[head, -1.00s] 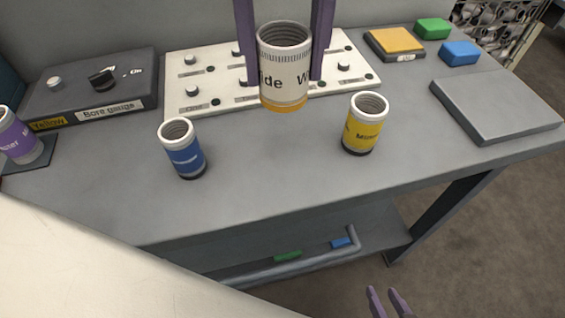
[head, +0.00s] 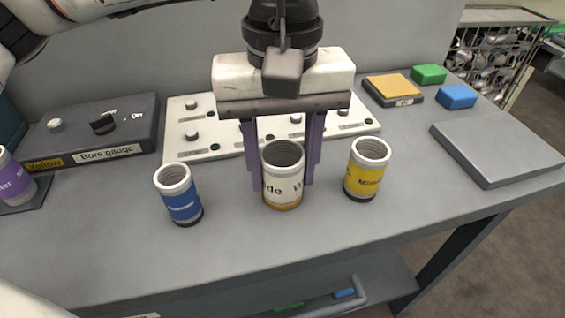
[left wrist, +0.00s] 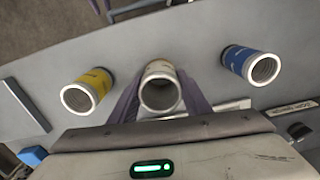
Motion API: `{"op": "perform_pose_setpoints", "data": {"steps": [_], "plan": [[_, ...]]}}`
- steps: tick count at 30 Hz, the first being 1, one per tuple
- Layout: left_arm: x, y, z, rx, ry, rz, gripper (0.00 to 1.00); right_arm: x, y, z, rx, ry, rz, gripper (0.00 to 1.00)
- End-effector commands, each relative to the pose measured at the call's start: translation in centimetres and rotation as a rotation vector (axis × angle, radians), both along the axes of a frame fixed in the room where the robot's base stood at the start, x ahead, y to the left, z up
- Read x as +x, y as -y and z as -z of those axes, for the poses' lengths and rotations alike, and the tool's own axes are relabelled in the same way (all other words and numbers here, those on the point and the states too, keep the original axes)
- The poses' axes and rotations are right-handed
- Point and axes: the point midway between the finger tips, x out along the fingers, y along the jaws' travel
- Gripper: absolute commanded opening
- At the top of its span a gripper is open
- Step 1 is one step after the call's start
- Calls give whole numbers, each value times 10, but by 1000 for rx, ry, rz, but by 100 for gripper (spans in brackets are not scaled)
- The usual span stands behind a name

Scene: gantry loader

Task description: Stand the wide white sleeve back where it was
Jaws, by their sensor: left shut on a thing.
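The wide white sleeve (head: 283,187), with black lettering and an orange band at its bottom, stands upright between the fingers of my left gripper (head: 284,180). The gripper is shut on it from above. The sleeve is at or very near the bench top; I cannot tell if its base touches. In the left wrist view the sleeve (left wrist: 160,92) shows its open top between the purple fingers. It is between the blue sleeve (head: 180,196) on the left and the yellow sleeve (head: 366,172) on the right. My right gripper is not in view.
A white panel with knobs (head: 188,110) lies behind the sleeves. The bore gauge box (head: 90,140) and a purple sleeve (head: 14,180) are at left. A grey plate (head: 495,145) and yellow, green and blue blocks are at right. The bench (head: 240,245) is clear in front.

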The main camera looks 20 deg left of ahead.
Motion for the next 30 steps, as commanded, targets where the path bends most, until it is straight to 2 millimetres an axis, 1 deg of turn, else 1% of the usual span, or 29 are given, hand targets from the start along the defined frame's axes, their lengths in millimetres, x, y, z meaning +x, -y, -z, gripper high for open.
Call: {"op": "perform_pose_setpoints", "data": {"steps": [4,5,6,8,16,20,23,30], "plan": [[0,0,4,-1,0,0,23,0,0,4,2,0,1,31],[0,0,4,0,0,0,45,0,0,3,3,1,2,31],[0,0,3,0,0,0,52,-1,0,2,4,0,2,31],[0,0,3,0,0,0,62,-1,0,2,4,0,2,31],[0,0,2,0,0,1,62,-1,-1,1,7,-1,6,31],[0,0,-5,0,1,0,62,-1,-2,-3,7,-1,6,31],[1,1,-19,-1,2,0,62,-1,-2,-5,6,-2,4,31],[0,1,-72,-1,2,1,62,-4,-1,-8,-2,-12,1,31]]}}
